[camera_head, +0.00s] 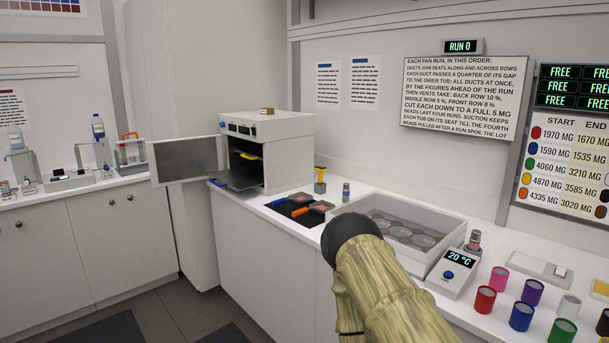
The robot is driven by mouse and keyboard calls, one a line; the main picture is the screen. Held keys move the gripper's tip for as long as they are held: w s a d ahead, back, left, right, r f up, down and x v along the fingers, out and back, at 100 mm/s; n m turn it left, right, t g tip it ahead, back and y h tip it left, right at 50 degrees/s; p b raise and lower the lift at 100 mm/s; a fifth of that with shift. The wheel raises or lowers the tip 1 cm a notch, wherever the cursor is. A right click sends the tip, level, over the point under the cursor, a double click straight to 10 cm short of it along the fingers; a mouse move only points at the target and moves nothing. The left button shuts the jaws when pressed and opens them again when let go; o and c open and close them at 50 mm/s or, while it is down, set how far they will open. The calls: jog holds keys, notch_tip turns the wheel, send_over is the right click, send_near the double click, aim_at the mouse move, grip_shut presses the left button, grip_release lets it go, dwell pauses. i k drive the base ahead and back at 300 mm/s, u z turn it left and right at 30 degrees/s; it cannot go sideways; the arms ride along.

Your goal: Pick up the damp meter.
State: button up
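No object in view is labelled as the damp meter. A small upright yellow-and-grey device (320,178) stands on the counter between the oven and the clear tray; it may be the damp meter, but I cannot tell for sure. Part of my arm, yellowish with a rounded black end, rises from the bottom centre and covers part of the counter front and tray. No fingers show, so my gripper is out of view.
A white oven (290,148) has its door open to the left. Two dark-and-orange scoops lie on a black mat (277,208). A clear-walled tray (445,247), a 20 °C unit (452,275) and several coloured cups stand rightward.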

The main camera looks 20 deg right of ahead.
aim_at(321, 171)
jog(key=u, duration=0.95)
jog(key=i, duration=2.35)
jog(key=z, duration=1.75)
